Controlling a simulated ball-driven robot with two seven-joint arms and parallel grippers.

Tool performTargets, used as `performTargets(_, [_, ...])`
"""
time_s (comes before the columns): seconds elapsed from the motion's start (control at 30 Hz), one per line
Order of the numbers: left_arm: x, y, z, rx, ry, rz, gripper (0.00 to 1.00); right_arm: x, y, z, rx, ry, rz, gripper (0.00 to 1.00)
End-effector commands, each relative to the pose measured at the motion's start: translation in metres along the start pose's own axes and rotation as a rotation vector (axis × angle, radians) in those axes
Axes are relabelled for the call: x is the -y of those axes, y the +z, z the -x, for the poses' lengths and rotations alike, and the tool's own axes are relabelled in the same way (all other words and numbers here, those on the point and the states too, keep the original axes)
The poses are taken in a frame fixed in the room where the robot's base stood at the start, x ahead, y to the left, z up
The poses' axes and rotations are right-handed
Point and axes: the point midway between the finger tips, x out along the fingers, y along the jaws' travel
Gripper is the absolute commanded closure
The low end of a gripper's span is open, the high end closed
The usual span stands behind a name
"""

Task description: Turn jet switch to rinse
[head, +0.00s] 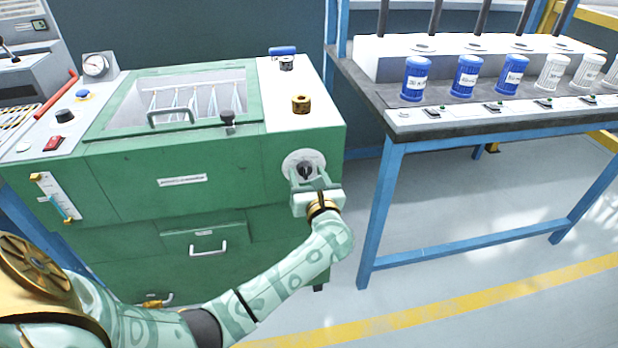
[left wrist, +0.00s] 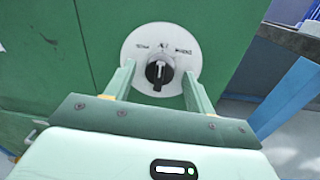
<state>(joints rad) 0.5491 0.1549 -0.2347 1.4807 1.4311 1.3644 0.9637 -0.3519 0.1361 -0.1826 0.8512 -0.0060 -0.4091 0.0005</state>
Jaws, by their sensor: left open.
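The jet switch (head: 305,170) is a black knob on a round white plate on the front of the green machine, near its right edge. In the left wrist view the knob (left wrist: 159,72) has a light pointer mark that points roughly up. Small labels stand at the left, top and right of the plate; they are too blurred to read surely. My left gripper (head: 308,178) is open, with one finger on each side of the knob. In the left wrist view the fingers (left wrist: 157,84) stand apart from the knob, with gaps on both sides. My right gripper is not in view.
The green machine (head: 130,220) has a clear lid and a drawer handle. A brass-coloured cap (head: 301,104) sits on its top. A blue-framed bench (head: 470,130) with blue and white jars stands at the right. The floor between them is clear.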

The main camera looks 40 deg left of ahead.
Motion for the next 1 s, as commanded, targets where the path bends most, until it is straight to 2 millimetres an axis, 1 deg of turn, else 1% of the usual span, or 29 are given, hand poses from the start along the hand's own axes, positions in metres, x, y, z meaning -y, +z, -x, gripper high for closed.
performTargets(0.13, [0.000, 0.000, 0.000, 0.000, 0.000, 0.000, 0.46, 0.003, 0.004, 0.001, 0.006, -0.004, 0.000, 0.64])
performTargets(0.17, [0.000, 0.000, 0.000, 0.001, 0.000, 0.000, 0.48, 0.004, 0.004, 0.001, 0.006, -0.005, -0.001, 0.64])
performTargets(0.2, [0.000, 0.000, 0.000, 0.001, 0.000, 0.000, 0.59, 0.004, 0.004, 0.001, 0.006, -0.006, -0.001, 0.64])
performTargets(0.27, [0.000, 0.000, 0.000, 0.001, 0.000, 0.000, 0.76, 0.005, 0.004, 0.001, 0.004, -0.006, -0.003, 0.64])
performTargets(0.3, [0.000, 0.000, 0.000, 0.000, 0.000, 0.000, 0.87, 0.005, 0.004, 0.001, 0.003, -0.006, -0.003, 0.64])
performTargets(0.33, [0.000, 0.000, 0.000, 0.000, 0.000, 0.000, 0.90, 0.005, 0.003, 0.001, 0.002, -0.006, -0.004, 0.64])
performTargets(0.67, [0.000, 0.001, 0.001, 0.003, 0.000, -0.034, 0.90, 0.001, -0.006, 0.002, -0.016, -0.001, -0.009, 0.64])
performTargets(0.83, [0.000, 0.002, 0.001, 0.008, 0.001, -0.116, 0.90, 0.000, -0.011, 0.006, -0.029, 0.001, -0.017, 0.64])
performTargets(1.0, [0.000, 0.002, 0.001, 0.016, 0.002, -0.246, 0.90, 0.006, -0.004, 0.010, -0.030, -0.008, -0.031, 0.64])
